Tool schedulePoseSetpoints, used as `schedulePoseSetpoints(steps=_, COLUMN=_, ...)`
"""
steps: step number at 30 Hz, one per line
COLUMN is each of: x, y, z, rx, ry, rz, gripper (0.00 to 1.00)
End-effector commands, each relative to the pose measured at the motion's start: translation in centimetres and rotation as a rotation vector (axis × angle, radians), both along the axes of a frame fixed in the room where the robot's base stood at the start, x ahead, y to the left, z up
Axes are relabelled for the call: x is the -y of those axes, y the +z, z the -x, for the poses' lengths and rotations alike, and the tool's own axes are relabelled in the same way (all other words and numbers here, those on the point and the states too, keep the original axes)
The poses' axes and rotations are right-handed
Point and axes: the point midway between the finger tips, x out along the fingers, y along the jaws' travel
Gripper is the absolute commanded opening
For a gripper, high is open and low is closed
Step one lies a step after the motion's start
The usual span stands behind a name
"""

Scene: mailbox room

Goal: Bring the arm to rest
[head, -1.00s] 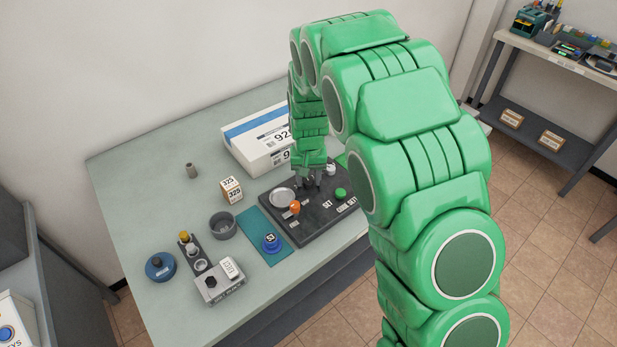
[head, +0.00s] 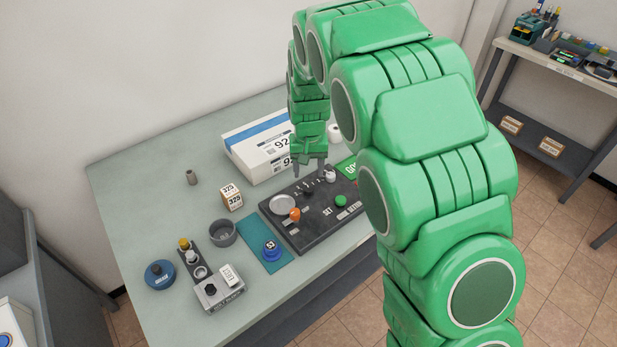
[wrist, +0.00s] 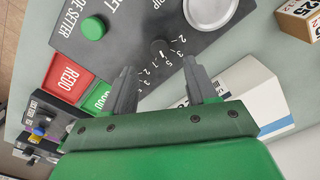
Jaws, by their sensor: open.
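My green arm reaches over the table (head: 130,200) in the head view. My gripper (head: 310,170) points down above the back part of the dark control panel (head: 325,225). In the wrist view my gripper (wrist: 165,80) has its two grey fingers apart with nothing between them. A black knob (wrist: 160,48) with a numbered dial lies just beyond the fingertips, apart from them. The panel also carries a green button (head: 341,200), an orange-topped knob (head: 295,214) and a round silver plate (head: 282,204).
A white and blue box (head: 258,145) stands behind the panel, close to my gripper. The table's back left is mostly clear.

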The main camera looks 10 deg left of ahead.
Motion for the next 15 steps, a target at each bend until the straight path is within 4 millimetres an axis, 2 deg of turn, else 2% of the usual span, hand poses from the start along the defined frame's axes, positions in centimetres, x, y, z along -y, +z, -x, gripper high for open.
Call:
schedulePoseSetpoints(steps=4, x=0.03, y=1.01, z=0.08, rx=-0.002, ry=0.000, rz=0.001, gripper=0.57)
schedulePoseSetpoints(steps=15, x=0.03, y=1.09, z=0.10, rx=-0.003, ry=0.000, rz=0.001, gripper=0.57)
